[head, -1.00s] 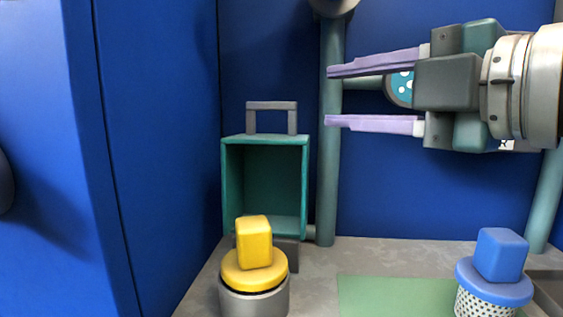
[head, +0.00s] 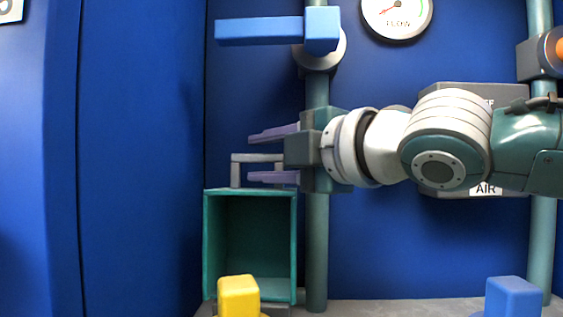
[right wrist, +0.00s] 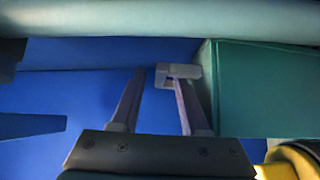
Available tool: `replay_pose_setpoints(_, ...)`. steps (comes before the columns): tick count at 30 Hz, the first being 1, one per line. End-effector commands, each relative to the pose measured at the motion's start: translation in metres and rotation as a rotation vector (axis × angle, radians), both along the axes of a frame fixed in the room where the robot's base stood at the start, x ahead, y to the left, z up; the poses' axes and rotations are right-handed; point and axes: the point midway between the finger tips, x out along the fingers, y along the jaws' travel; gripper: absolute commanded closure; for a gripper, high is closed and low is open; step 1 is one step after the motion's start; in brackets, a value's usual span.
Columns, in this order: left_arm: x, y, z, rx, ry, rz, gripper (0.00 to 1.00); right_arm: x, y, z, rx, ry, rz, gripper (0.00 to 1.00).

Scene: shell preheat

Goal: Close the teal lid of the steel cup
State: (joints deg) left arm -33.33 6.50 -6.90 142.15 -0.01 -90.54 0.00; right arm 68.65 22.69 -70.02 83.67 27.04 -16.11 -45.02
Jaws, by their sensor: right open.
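A teal, box-shaped hollow piece (head: 208,240), which I take for the lid, stands with its open side facing me. A grey handle (head: 235,172) rises from its top. My right gripper (head: 250,157) comes in from the right and is open, its lilac fingers level with the handle and overlapping it in the head view. In the right wrist view the handle (right wrist: 185,71) is at the tip of the right-hand finger of my gripper (right wrist: 158,77); I cannot tell whether they touch. The steel cup is not clearly visible. My left gripper is not in view.
A yellow block (head: 238,295) stands in front of the teal piece. A blue block (head: 512,297) is at the lower right. A teal vertical pipe (head: 317,250) with a blue lever (head: 258,31) runs beside the teal piece. A gauge (head: 397,12) is on the blue wall.

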Motion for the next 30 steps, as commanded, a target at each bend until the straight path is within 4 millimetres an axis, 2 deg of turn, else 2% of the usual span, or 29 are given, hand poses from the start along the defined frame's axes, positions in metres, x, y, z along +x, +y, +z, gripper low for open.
replay_pose_setpoints(8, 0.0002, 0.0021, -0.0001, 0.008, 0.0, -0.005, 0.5, 0.0005, 0.0005, 0.0, 0.0, 0.0, 0.0, 0.57)
replay_pose_setpoints(19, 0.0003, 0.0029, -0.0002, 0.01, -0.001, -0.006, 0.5, 0.0005, 0.0002, -0.0003, 0.0, 0.001, 0.0, 0.99)
replay_pose_setpoints(30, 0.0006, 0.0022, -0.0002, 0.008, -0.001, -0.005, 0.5, 0.0005, 0.0001, -0.0004, 0.0, 0.001, -0.001, 1.0)
